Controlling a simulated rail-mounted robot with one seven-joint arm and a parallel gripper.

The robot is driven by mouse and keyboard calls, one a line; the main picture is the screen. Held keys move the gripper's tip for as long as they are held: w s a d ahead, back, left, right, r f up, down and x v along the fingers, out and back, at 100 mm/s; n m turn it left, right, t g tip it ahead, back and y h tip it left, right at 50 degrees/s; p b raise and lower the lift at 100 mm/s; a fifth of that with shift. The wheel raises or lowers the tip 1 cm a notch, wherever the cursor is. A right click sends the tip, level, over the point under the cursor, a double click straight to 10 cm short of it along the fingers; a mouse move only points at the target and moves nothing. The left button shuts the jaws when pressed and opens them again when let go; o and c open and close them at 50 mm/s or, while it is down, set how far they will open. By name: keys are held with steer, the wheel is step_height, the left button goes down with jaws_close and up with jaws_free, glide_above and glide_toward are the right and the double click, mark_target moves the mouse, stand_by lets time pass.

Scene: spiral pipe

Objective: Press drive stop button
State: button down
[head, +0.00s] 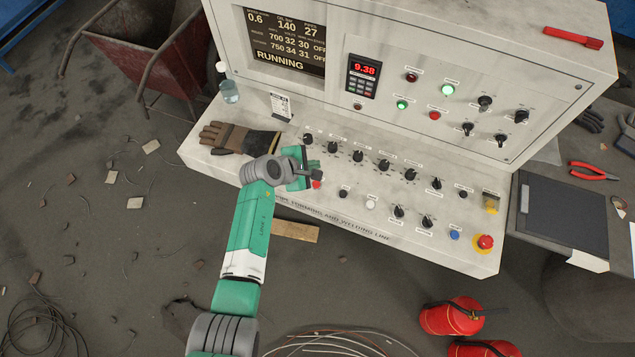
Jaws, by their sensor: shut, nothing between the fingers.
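A white control console fills the upper middle of the head view. A small red button (316,185) sits on its sloped lower panel (300,208), at the left of the front row. Its label is too small or hidden to read, so I cannot tell whether it is the drive stop button. My gripper (317,174) is shut and empty, over the panel right by this red button and partly covering its surroundings. I cannot tell whether it touches the button. The display (288,45) reads RUNNING.
A red mushroom button (485,242) sits at the panel's right end, near a blue button (455,235). Black knobs (384,165) line the panel behind my gripper. Red lamps sit on the upright face.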

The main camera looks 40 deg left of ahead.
mark_target(313, 186)
step_height(313, 186, down, 9)
steer(key=b, duration=0.8)
steer(key=shift+r, duration=0.15)
stand_by(1.6)
steer(key=shift+f+b, duration=0.35)
steer(key=shift+f, duration=0.1)
steer(key=shift+f, duration=0.4)
steer(key=shift+r, duration=0.1)
stand_by(0.5)
steer(key=shift+r+p, duration=0.6)
steer(key=shift+r, duration=0.15)
